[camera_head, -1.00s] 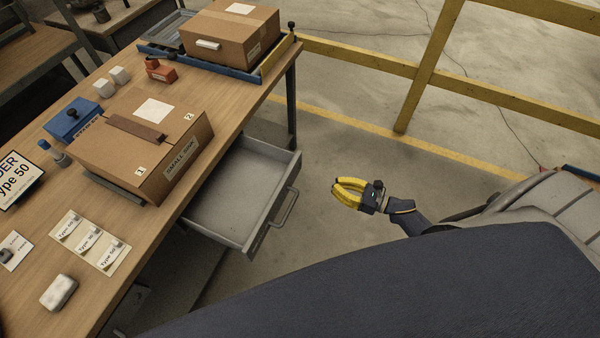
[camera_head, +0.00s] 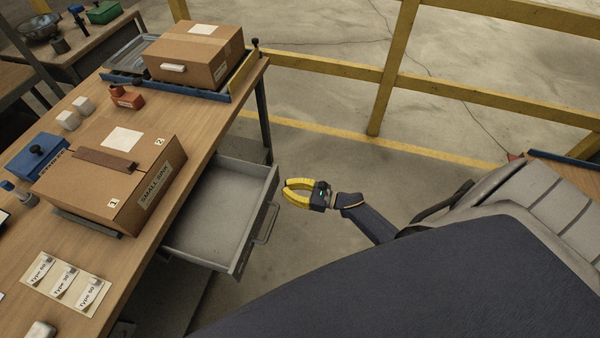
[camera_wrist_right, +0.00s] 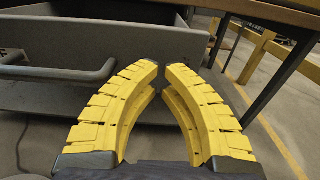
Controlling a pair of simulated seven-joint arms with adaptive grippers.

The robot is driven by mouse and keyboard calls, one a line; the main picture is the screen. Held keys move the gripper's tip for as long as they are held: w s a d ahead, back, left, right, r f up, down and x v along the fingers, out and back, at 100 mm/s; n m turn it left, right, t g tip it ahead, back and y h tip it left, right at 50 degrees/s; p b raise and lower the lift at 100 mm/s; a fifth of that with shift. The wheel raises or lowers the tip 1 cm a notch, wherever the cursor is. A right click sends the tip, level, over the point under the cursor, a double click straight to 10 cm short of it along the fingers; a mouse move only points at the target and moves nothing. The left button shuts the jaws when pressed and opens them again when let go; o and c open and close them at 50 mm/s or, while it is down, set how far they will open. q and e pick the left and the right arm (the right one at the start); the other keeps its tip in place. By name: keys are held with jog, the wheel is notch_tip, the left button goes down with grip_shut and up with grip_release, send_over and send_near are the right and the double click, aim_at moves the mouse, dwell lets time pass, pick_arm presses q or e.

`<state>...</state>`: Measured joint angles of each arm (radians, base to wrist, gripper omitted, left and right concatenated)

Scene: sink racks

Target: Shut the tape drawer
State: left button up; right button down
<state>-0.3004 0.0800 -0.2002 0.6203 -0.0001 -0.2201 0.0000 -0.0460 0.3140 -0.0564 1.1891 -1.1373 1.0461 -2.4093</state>
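The grey drawer (camera_head: 213,215) under the workbench is pulled out and looks empty inside. Its bar handle (camera_head: 267,223) is on the front panel, facing right. In the right wrist view the drawer front (camera_wrist_right: 120,45) spans the left and middle, with the handle (camera_wrist_right: 60,73) at left. My right gripper (camera_head: 285,189), with yellow curved fingers, is just right of the drawer front near its far end, apparently without touching it. Its fingertips (camera_wrist_right: 162,72) nearly meet, with nothing between them. My left gripper is not in view.
The wooden workbench (camera_head: 135,262) holds a cardboard box (camera_head: 110,178), another box (camera_head: 195,55) on a blue-edged tray and type cards (camera_head: 65,283). A bench leg (camera_head: 263,120) stands beyond the drawer. Yellow railing (camera_head: 390,75) runs behind.

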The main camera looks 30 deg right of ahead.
aim_at(274, 185)
jog(key=shift+x, duration=1.65)
jog(key=shift+w+a, duration=0.1)
